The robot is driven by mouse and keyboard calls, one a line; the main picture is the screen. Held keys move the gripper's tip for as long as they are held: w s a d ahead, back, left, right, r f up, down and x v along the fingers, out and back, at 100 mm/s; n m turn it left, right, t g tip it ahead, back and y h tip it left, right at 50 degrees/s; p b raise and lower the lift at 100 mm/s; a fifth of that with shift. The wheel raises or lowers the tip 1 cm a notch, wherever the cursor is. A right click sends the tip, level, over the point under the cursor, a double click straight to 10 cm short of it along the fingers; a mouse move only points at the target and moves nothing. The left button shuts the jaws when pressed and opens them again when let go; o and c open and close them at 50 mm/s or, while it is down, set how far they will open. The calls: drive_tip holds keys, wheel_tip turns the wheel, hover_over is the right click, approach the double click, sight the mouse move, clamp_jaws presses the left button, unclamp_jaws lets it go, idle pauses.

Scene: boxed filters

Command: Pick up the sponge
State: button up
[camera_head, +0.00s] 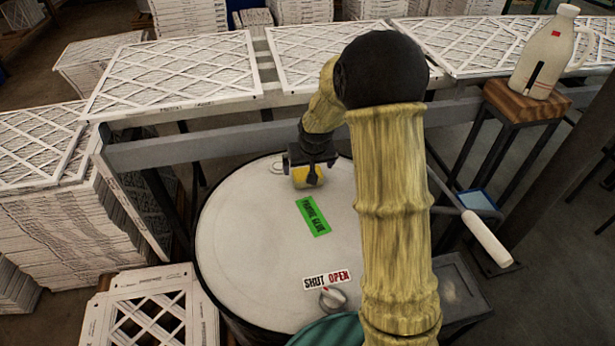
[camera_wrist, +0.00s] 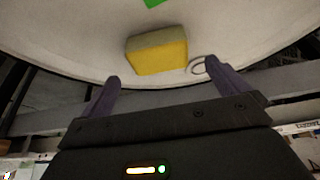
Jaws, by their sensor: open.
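The sponge (camera_head: 308,176) is a small block on the far part of a round white drum lid (camera_head: 245,245). In the wrist view the sponge (camera_wrist: 157,51) shows a yellow side and a greyish-tan layer. My gripper (camera_head: 311,160) is above the sponge in the head view and hides part of it. In the wrist view my gripper (camera_wrist: 163,74) is open, and the sponge lies ahead of the two dark fingertips, roughly between their lines. Nothing is held. I cannot tell the exact height of the fingers above the lid.
A green label (camera_head: 313,216) and a shut/open label with a knob (camera_head: 333,298) are on the lid. A metal rail (camera_head: 200,146) runs behind the drum, beneath framed filters (camera_head: 175,70). A white jug (camera_head: 546,55) stands on a wooden block at right. The lid's left side is clear.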

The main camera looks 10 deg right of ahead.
drive_tip(key=shift+p+x, duration=0.45)
drive_tip(key=shift+x, duration=2.15)
drive_tip(key=c, duration=1.1)
drive_tip(key=shift+r, duration=0.15)
wheel_tip(320, 180, up, 10)
drive_tip(key=shift+f+b, duration=0.1)
drive_tip(key=shift+b, duration=0.2)
